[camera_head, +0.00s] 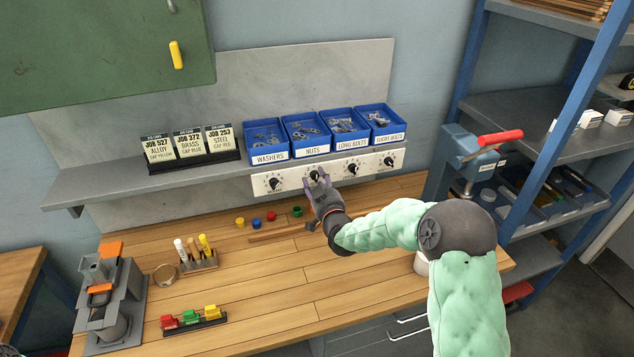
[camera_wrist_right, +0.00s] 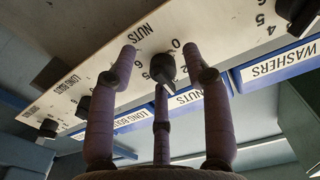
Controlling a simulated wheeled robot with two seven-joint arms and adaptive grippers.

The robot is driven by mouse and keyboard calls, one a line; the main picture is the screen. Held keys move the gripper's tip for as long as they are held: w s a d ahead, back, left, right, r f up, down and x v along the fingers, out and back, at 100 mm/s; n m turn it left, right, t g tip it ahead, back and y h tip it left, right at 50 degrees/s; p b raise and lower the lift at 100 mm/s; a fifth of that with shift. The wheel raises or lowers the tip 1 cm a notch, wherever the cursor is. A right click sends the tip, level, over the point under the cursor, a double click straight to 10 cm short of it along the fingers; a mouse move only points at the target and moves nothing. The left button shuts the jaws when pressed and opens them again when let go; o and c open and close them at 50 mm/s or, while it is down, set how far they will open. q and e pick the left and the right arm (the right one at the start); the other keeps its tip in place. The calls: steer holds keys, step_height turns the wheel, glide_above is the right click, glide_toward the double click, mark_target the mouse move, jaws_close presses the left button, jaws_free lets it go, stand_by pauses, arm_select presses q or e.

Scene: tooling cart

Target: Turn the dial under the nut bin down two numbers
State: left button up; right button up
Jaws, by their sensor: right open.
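The nut bin (camera_head: 307,128) is a blue tray labelled NUTS, second from the left on the shelf. Below it, on a white panel (camera_head: 293,179), is a black dial (camera_head: 314,174). In the right wrist view, upside down, the dial (camera_wrist_right: 161,68) shows with printed numbers around it; I cannot tell which number it points to. My right gripper (camera_head: 316,187) is just in front of this dial. Its purple fingers (camera_wrist_right: 160,58) are open and spread around the dial; whether they touch it I cannot tell. My left gripper is not in view.
Similar dials sit under the washers bin (camera_head: 273,184), long bolts bin (camera_head: 352,169) and short bolts bin (camera_head: 388,161). Job cards (camera_head: 190,144) stand at the shelf's left. Small coloured caps (camera_head: 255,221) lie on the wooden bench below.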

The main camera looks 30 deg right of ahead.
jaws_close()
steer(key=shift+f, duration=0.15)
